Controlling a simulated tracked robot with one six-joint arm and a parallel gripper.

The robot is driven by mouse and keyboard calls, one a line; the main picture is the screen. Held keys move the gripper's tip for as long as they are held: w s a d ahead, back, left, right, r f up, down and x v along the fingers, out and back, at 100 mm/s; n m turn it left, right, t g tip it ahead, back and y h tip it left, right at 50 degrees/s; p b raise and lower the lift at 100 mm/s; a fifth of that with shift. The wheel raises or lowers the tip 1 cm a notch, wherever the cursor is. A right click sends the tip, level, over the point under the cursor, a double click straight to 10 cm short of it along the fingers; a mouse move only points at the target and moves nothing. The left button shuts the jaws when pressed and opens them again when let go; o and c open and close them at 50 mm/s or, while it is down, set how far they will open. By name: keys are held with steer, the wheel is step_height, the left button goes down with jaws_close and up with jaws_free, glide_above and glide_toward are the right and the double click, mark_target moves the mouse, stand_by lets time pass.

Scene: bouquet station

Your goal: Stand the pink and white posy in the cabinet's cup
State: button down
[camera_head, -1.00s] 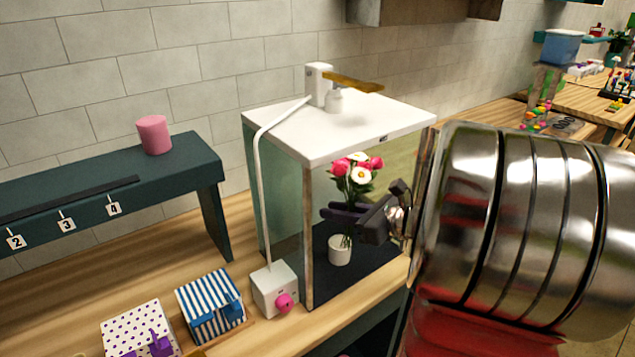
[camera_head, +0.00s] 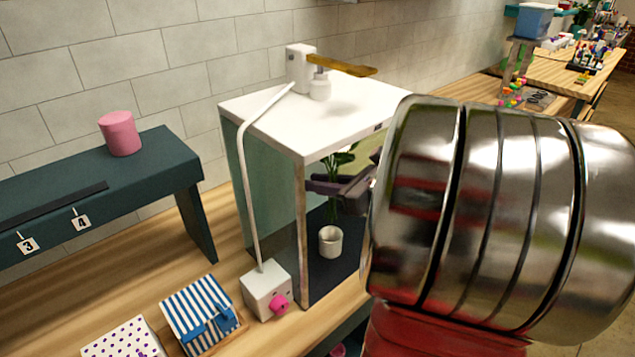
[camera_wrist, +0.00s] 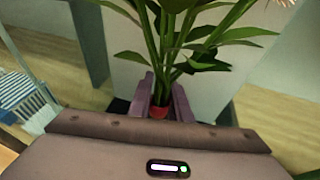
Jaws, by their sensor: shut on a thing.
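The cabinet (camera_head: 362,95) has a white roof and glass sides, with its front open toward my arm. A small white cup (camera_head: 330,242) stands upright on its dark floor. My gripper (camera_head: 328,185) is inside the cabinet, above the cup and shut on the posy's stems. The posy (camera_head: 338,162) shows green leaves and stems; its blooms are hidden behind the roof. The wrist view shows the posy (camera_wrist: 165,45) upright between my jaws (camera_wrist: 160,98), with a red band low on its stems and a pale petal edge at top right. The stems appear to end above the cup.
A white tap unit with a wooden lever (camera_head: 342,65) sits on the roof. A hose runs to a white box with a pink knob (camera_head: 267,288). Striped (camera_head: 200,313) and dotted (camera_head: 122,339) boxes stand front left. A dark shelf (camera_head: 95,180) holds a pink cylinder (camera_head: 120,133).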

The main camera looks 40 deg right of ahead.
steer(key=shift+f, duration=0.1)
steer(key=shift+f, duration=1.75)
steer(key=shift+f, duration=3)
stand_by(2.5)
steer(key=c, duration=1.6)
jaws_free()
steer(key=shift+o, duration=0.4)
